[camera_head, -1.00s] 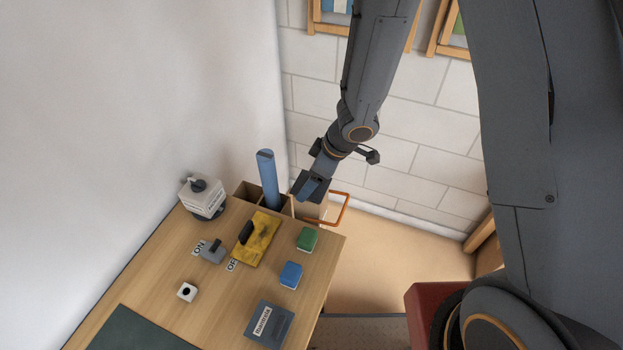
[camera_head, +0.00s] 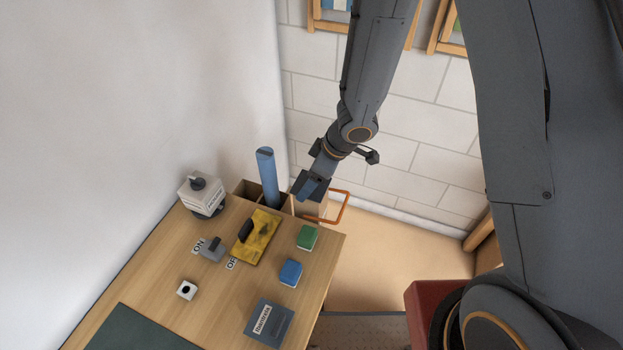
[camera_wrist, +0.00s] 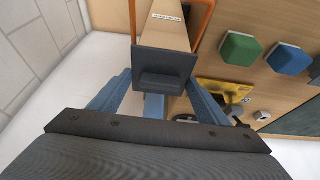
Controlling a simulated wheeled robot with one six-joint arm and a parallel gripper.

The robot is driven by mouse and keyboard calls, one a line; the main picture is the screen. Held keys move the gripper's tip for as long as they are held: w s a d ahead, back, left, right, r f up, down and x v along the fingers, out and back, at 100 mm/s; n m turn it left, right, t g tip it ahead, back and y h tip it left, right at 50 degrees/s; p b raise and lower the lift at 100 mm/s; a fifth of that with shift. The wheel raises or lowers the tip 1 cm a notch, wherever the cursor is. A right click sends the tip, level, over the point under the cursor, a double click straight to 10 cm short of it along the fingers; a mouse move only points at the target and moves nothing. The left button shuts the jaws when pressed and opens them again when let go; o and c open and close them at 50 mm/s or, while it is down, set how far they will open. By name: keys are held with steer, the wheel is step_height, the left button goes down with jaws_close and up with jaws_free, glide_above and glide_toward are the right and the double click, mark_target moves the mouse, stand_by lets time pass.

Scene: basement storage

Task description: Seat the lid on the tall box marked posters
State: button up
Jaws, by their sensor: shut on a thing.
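The dark grey square lid (camera_wrist: 165,62) has a raised grip, and my gripper (camera_wrist: 160,98) is shut on that grip between its blue fingers. The tall wooden box (camera_wrist: 168,32) shows just beyond the lid in the wrist view, with a small white label too small to read. In the head view the box (camera_head: 311,209) stands at the table's far corner. My gripper (camera_head: 307,190) is over its top end there. The lid hides the box's opening, and I cannot tell whether lid and rim touch.
An orange frame (camera_head: 345,207) is beside the box. A blue tube (camera_head: 268,178) stands upright in a divided wooden holder to the left. The table (camera_head: 150,275) carries a yellow block with a dark handle (camera_head: 256,236), a green block (camera_head: 307,237) and a blue block (camera_head: 290,272). Bare floor lies right.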

steer(key=shift+f, duration=0.3)
stand_by(0.4)
steer(key=o, duration=1.1)
steer(key=shift+r, duration=0.15)
step_height(320, 180, up, 5)
steer(key=p, duration=0.7)
steer(key=shift+r, duration=0.85)
